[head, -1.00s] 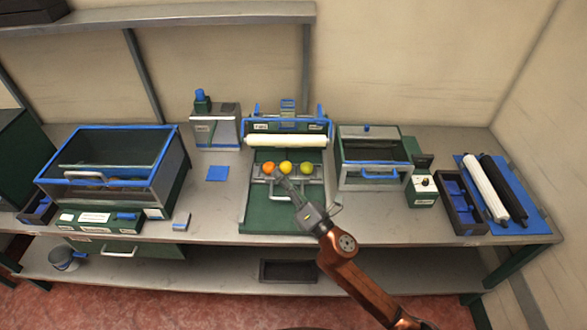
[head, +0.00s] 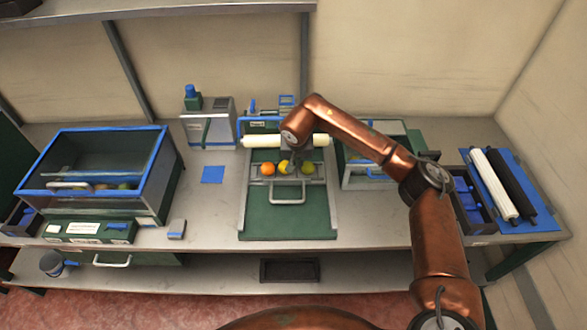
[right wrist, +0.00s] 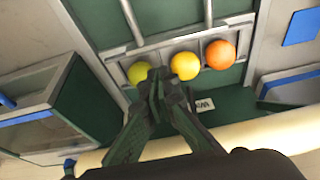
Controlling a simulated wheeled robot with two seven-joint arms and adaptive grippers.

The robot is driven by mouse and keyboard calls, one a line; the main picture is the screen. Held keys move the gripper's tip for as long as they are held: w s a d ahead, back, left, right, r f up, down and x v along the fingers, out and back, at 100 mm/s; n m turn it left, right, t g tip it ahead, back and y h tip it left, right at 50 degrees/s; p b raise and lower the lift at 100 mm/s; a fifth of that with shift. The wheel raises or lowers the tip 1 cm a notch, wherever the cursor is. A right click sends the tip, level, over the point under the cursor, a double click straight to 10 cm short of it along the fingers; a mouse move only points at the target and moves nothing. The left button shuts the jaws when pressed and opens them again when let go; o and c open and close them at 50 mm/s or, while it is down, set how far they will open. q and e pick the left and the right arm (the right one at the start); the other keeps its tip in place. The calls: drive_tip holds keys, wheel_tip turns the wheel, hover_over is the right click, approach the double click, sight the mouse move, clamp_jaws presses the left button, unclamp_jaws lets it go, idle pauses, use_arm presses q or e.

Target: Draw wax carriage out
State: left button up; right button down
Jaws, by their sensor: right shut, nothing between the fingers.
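The wax carriage (head: 315,181) is a grey metal tray across two rails on a green bed, with a bar handle (head: 287,200) at its front. It holds an orange fruit (head: 267,169), a yellow one (right wrist: 185,66) and a yellow-green one (right wrist: 141,74). My right gripper (right wrist: 158,78) is shut and empty, pointing down over the carriage, its tips near the yellow and yellow-green fruits. In the head view the right wrist partly hides the gripper (head: 291,167). The handle is apart from the fingers. My left gripper is out of view.
A cream roller (head: 262,141) lies across the bed behind the carriage. A glass-sided box (head: 367,180) stands to the right, partly behind my arm. A large blue-rimmed case (head: 150,180) stands left. The green bed (head: 288,224) in front of the handle is clear.

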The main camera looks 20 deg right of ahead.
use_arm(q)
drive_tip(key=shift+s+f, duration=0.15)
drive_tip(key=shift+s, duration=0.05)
use_arm(e)
approach(296, 177)
drive_tip(key=x, duration=0.5)
drive_tip(key=shift+f, duration=0.2)
